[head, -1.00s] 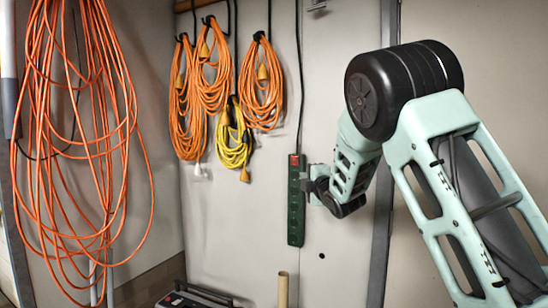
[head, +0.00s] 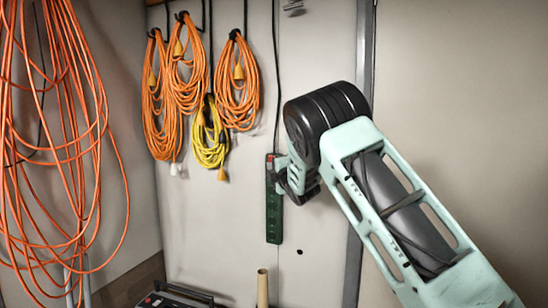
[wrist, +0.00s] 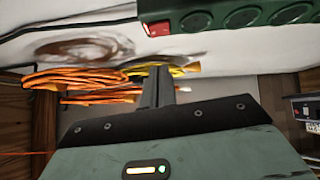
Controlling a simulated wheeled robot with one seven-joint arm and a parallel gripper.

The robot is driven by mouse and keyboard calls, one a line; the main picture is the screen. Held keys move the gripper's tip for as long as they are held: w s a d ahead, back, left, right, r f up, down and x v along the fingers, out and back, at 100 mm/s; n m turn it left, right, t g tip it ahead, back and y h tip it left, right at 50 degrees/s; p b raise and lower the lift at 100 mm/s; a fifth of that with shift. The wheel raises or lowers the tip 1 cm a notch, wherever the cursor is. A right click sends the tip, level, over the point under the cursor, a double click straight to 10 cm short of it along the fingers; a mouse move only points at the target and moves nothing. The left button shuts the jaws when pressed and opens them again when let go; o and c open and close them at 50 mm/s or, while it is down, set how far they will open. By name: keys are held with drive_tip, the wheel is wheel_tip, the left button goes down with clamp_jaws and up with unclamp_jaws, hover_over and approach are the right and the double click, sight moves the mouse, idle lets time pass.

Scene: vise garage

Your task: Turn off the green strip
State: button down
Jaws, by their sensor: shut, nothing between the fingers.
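The green power strip (head: 274,215) hangs upright on the pale wall, with its cord running up from the top. Its red switch (head: 270,158) is at the upper end, partly hidden beside my gripper. In the wrist view the strip (wrist: 210,20) crosses the top right, with dark round sockets and the red switch (wrist: 157,29) at its left end. My gripper (head: 277,172) is at the strip's upper right side. In the wrist view its shut, empty fingers (wrist: 158,75) stand just below the switch in the picture. I cannot tell whether they touch it, nor the switch's position.
Orange cord coils (head: 186,75) and a yellow coil (head: 210,138) hang left of the strip. A larger orange coil (head: 60,150) hangs at far left. A tan tube (head: 262,288) and a dark case (head: 175,300) are below. Wall right of my arm is bare.

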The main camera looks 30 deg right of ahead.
sight(270, 160)
drive_tip(key=shift+w+d+r+p, duration=0.15)
drive_tip(key=shift+w+d+p, duration=0.65)
drive_tip(key=shift+w, duration=0.3)
drive_tip(key=shift+w+d+r+p, duration=0.15)
drive_tip(key=shift+w+d+p, duration=0.65)
drive_tip(key=shift+w, duration=0.3)
drive_tip(key=shift+d, duration=0.1)
